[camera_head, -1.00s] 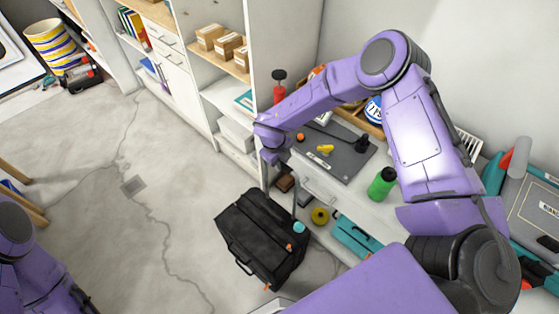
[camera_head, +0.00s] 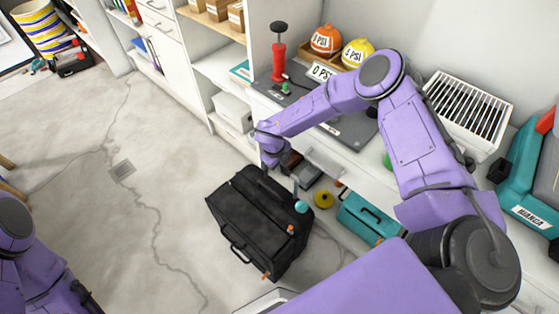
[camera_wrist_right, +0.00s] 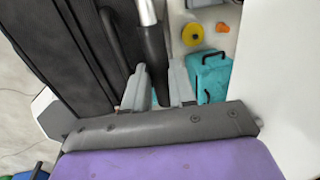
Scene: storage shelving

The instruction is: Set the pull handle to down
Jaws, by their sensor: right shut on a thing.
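A black bag-like case (camera_head: 250,225) stands on the floor in the head view. Its dark side also fills the left of the right wrist view (camera_wrist_right: 50,50). My right gripper (camera_head: 268,160) is at the case's back edge. In the wrist view my right gripper (camera_wrist_right: 160,88) is shut on the black grip of the pull handle (camera_wrist_right: 152,50), one finger on each side. A bright metal rod (camera_wrist_right: 147,10) runs from the grip out of the top of that view. The rod's far end is hidden there. Only part of my left arm shows, at the lower left.
A low white shelf runs behind the case. On it are a teal toolbox (camera_head: 370,217), a yellow roll (camera_head: 323,199) and brown blocks. A red pump (camera_head: 278,62) and orange and yellow balls stand higher up.

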